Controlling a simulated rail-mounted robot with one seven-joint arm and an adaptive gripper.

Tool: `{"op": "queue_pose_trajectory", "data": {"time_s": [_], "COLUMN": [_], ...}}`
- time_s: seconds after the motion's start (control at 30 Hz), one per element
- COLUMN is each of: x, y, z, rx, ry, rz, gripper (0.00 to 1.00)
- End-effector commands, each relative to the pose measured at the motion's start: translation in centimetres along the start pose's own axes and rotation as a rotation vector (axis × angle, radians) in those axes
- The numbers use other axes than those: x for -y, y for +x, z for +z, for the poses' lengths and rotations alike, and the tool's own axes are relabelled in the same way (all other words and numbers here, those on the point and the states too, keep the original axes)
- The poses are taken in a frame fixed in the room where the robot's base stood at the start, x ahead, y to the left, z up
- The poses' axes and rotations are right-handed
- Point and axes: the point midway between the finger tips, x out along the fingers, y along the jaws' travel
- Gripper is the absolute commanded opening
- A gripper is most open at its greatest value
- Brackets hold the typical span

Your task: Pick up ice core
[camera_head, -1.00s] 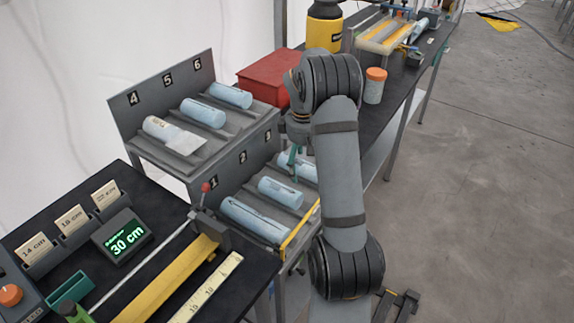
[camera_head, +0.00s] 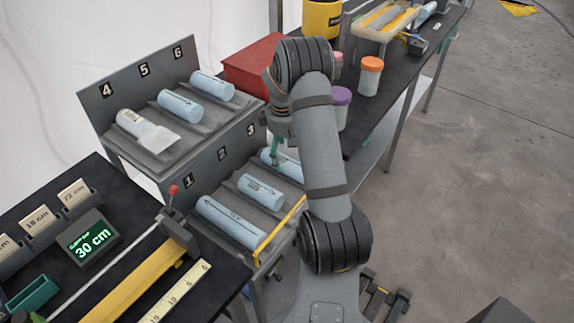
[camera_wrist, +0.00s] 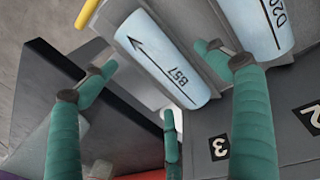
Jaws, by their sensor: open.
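Several pale blue ice cores lie in a grey two-tier rack. In the lower tier, a long core (camera_head: 230,221) lies in slot 1, a shorter one (camera_head: 260,191) in slot 2 and another (camera_head: 287,167) in slot 3, partly hidden by my arm. Upper cores lie in slots 4 (camera_head: 150,132), 5 (camera_head: 180,106) and 6 (camera_head: 212,86). My gripper (camera_head: 277,150) is at slot 3. In the wrist view, its green fingers are open and empty, spread around the core marked B57 (camera_wrist: 160,62). A core marked D20 (camera_wrist: 258,25) lies to its right. Contact cannot be told.
A yellow bar (camera_head: 279,231) edges the lower rack's front. A red box (camera_head: 252,68) stands behind. Lidded jars, orange (camera_head: 370,76) and purple (camera_head: 341,106), stand on the dark bench at right. A display reading 30 cm (camera_head: 91,240) and yellow ruler (camera_head: 178,293) are front left.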

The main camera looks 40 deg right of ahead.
Motion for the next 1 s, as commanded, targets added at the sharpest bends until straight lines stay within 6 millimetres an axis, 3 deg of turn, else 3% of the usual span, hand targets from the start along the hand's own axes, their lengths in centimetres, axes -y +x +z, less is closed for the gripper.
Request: {"op": "queue_pose_trajectory", "data": {"time_s": [0.33, 0.6, 1.0], "x": [-0.2, -0.2, -0.2], "y": [4.4, 4.8, 4.8], "z": [-0.6, -0.7, -0.7], "rx": [0.001, -0.001, 0.0], "ry": [0.0, 0.001, 0.0], "rz": [-0.001, 0.001, 0.0], "gripper": [0.88, 0.88, 0.65]}}
